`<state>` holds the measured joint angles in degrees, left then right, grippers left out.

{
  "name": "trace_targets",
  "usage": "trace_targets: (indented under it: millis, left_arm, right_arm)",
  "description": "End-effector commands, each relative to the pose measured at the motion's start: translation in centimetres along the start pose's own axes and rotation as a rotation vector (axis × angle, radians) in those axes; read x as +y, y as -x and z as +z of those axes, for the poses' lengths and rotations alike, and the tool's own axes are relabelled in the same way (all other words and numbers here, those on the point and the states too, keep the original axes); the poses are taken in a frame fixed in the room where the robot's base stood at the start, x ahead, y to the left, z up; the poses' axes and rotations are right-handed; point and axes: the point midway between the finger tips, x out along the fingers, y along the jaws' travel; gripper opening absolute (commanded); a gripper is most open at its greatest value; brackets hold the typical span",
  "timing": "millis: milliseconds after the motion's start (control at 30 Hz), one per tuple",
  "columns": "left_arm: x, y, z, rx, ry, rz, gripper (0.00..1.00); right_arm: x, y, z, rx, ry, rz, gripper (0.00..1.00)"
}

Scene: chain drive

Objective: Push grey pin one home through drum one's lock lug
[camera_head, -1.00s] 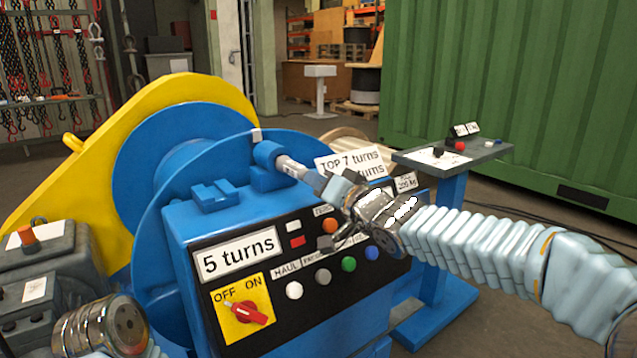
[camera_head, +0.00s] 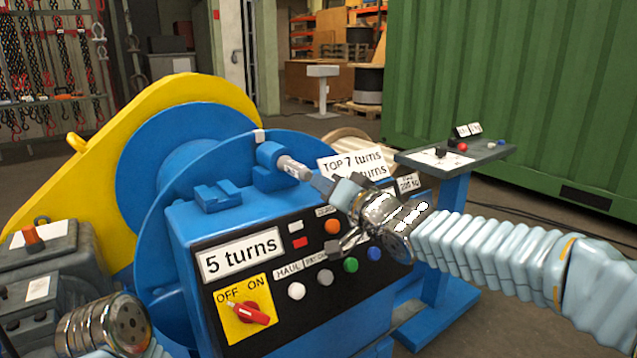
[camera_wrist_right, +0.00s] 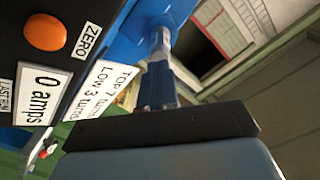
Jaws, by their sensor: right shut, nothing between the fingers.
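Grey pin one (camera_head: 293,168) sits in the blue lock lug (camera_head: 271,160) at the rim of drum one (camera_head: 185,165). Its grey outer end sticks out to the right, towards my right gripper. My right gripper (camera_head: 320,183) is shut and empty, its fingertips in line with that end. In the right wrist view the shut fingers (camera_wrist_right: 158,85) point at the pin (camera_wrist_right: 161,42), with the blue lug (camera_wrist_right: 150,18) beyond. The tips are very close to the pin; I cannot tell whether they touch. My left wrist shows at the lower left, but its gripper is out of view.
The control box (camera_head: 300,265), with buttons and a red switch (camera_head: 248,312), stands just below my right gripper. A "TOP 7 turns" sign (camera_head: 350,163) stands close behind the fingers. A small blue stand (camera_head: 450,210) is at the right, near a green container (camera_head: 520,90).

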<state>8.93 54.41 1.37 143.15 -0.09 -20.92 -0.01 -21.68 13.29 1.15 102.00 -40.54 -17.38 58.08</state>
Motion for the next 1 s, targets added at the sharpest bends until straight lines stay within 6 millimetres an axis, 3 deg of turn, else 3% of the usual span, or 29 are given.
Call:
trace_targets:
  millis: [267, 733, 900, 1000]
  left_arm:
    - [0.1, -0.1, 0.1, -0.001, -0.001, 0.001, 0.00]
    - [0.7, 1.0, 0.2, -0.005, -0.004, 0.005, 0.00]
    - [0.8, 1.2, 0.2, -0.005, -0.005, 0.005, 0.00]
    - [0.8, 1.2, 0.2, -0.005, -0.005, 0.005, 0.00]
  right_arm:
    - [0.0, 2.0, -0.1, 0.002, 0.001, 0.000, 0.00]
    - [-0.1, 12.4, -0.2, 0.002, 0.001, 0.000, 0.00]
    - [0.3, 13.8, 0.2, -0.005, -0.002, 0.006, 0.00]
    - [2.3, 13.0, 2.1, -0.040, -0.012, 0.043, 0.00]
